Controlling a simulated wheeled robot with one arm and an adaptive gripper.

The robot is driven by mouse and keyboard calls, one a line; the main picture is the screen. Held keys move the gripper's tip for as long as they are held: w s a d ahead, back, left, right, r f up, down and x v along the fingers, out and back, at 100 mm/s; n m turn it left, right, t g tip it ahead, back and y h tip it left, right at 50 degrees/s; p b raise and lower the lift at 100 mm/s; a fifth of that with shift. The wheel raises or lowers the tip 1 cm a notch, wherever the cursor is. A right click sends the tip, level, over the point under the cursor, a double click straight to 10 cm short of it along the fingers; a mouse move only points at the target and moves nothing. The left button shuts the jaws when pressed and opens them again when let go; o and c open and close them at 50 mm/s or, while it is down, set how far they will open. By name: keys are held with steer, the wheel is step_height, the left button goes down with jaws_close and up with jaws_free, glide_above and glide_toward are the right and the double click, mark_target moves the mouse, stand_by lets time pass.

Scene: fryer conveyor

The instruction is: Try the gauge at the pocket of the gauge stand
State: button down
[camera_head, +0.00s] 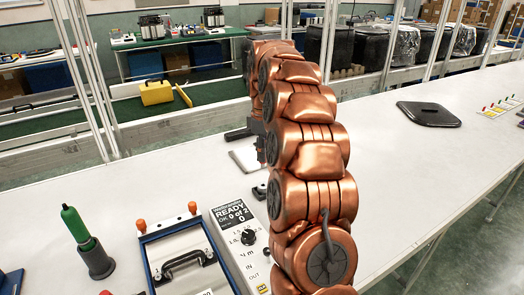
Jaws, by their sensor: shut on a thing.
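My gripper (257,128) is mostly hidden behind my copper-coloured arm. Only dark parts show at the arm's left edge, above the white table, near a flat light grey plate (243,153). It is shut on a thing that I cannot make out. I cannot clearly identify the gauge or the pocket. A panel (240,226) reading "READY", "OK: 0 of 2", with a black knob, lies at lower centre. Beside it is a blue-edged frame (149,238) with a black handle and orange-topped posts. A green-handled tool (76,225) stands upright in a dark base at lower left.
A flat black lid (428,114) lies on the table at right, with small coloured pieces beyond it. A yellow case (156,92) stands behind the table's far edge.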

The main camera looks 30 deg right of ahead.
steer(key=shift+f+b, duration=1.15)
steer(key=shift+f, duration=2)
steer(key=shift+s+f, duration=0.15)
steer(key=shift+f, duration=0.45)
stand_by(4.2)
